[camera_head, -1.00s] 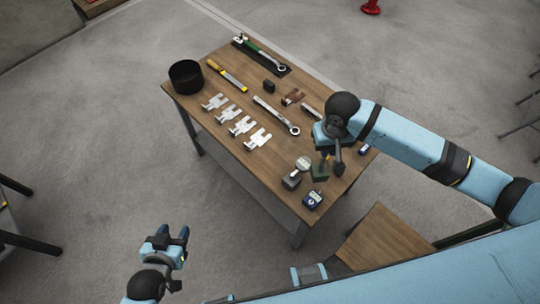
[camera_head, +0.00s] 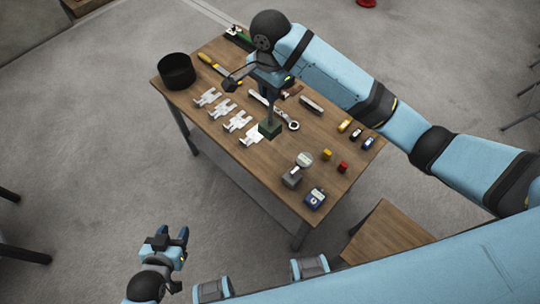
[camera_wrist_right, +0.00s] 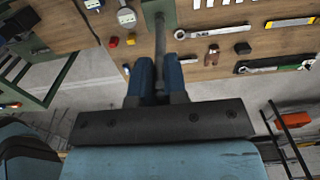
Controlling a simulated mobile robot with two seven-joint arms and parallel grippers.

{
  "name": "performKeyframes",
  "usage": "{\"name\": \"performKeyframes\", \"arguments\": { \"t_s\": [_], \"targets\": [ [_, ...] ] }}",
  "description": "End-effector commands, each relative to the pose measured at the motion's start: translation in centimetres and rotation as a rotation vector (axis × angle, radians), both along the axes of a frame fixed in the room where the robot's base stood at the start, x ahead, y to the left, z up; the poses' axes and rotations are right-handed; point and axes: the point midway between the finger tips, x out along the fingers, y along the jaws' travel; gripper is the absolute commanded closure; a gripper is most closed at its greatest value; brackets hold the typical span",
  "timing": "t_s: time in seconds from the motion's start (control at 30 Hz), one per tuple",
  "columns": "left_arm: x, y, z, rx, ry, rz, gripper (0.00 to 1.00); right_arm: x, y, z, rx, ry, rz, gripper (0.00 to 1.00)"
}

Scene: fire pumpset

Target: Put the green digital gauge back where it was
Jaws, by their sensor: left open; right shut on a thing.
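The green digital gauge (camera_head: 270,128) hangs under my right gripper (camera_head: 266,82), over the middle of the table near the wrench and the silver brackets. In the right wrist view my right gripper (camera_wrist_right: 158,80) is shut on a dark rod of the gauge. The green body of the gauge (camera_wrist_right: 158,12) shows beyond the fingertips, partly cut off by the frame's top edge. It looks raised above the table, but its exact height is hard to tell. My left gripper (camera_head: 174,240) is open and empty, off the table at the lower left.

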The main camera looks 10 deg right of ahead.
Motion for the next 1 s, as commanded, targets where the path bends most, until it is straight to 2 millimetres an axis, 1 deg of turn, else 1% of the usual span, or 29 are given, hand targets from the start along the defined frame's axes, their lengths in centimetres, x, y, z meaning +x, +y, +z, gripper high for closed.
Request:
{"name": "performKeyframes", "arguments": {
  "t_s": [0.17, 0.4, 0.5, 0.63, 0.7, 0.87, 1.0],
  "targets": [
    [0.1, 0.1, 0.0, 0.000, -0.004, 0.000, 0.52, 0.0, -0.1, -3.8, -0.003, 0.003, -0.003, 1.00],
    [0.2, 0.1, -0.2, 0.000, -0.005, 0.001, 0.52, -0.1, -0.1, -9.8, -0.004, 0.003, -0.001, 1.00],
    [0.2, 0.1, -0.3, 0.001, -0.004, 0.001, 0.52, 0.0, -0.1, -12.0, -0.002, 0.002, -0.001, 1.00],
    [0.1, 0.1, -0.5, 0.002, -0.003, 0.002, 0.52, 0.0, -0.1, -14.0, -0.001, 0.000, -0.001, 1.00],
    [0.1, 0.1, -0.6, 0.002, -0.002, 0.002, 0.52, 0.0, 0.0, -14.6, -0.001, -0.001, 0.000, 1.00],
    [0.1, 0.2, -0.7, 0.003, 0.000, 0.002, 0.52, 0.0, 0.0, -15.4, -0.001, -0.001, 0.000, 1.00],
    [0.1, 0.1, -0.8, 0.002, -0.001, 0.002, 0.52, -0.1, 0.0, -17.2, -0.002, 0.001, 0.000, 1.00]
  ]
}}
